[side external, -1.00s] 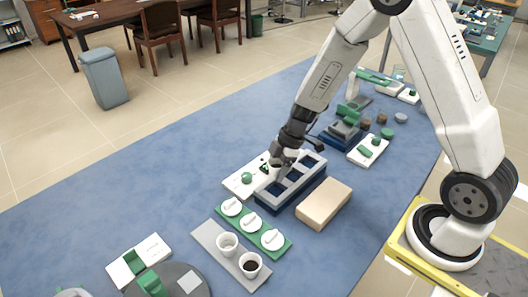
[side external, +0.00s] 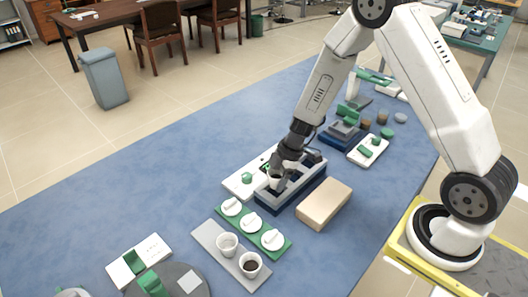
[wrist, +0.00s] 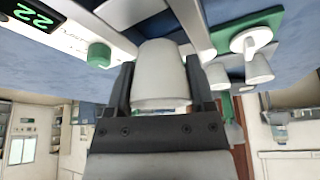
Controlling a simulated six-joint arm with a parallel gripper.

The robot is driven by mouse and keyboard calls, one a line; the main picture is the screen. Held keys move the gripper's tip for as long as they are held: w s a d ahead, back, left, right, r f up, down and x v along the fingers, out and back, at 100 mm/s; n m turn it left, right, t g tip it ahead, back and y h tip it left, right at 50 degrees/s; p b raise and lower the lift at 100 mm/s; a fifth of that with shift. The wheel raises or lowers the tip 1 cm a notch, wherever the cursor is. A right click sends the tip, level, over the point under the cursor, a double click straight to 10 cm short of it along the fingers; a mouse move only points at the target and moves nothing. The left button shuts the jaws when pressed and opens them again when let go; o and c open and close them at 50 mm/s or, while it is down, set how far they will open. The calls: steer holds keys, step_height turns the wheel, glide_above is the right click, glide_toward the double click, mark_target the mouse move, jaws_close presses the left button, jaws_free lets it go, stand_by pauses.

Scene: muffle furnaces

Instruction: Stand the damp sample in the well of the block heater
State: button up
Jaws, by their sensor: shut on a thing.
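My gripper (side external: 277,173) is shut on a small white cup (wrist: 160,75), which I take to be the damp sample. In the wrist view the cup sits between both fingers, wide end towards the palm; its contents are hidden. In the side view the cup (side external: 275,182) is at the near-left part of the long grey-and-blue block (side external: 302,187) with a row of square openings, which I take to be the block heater. I cannot tell whether the cup is over or inside an opening. The gripper covers part of the block.
A beige box (side external: 324,204) stands close in front. A green tray (side external: 284,249) with white lids and a grey tray (side external: 206,234) with two cups stand nearer.

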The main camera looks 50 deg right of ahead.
steer(key=shift+f, duration=0.85)
steer(key=o, duration=1.2)
steer(key=shift+r, duration=4)
steer(key=shift+s+r, duration=0.1)
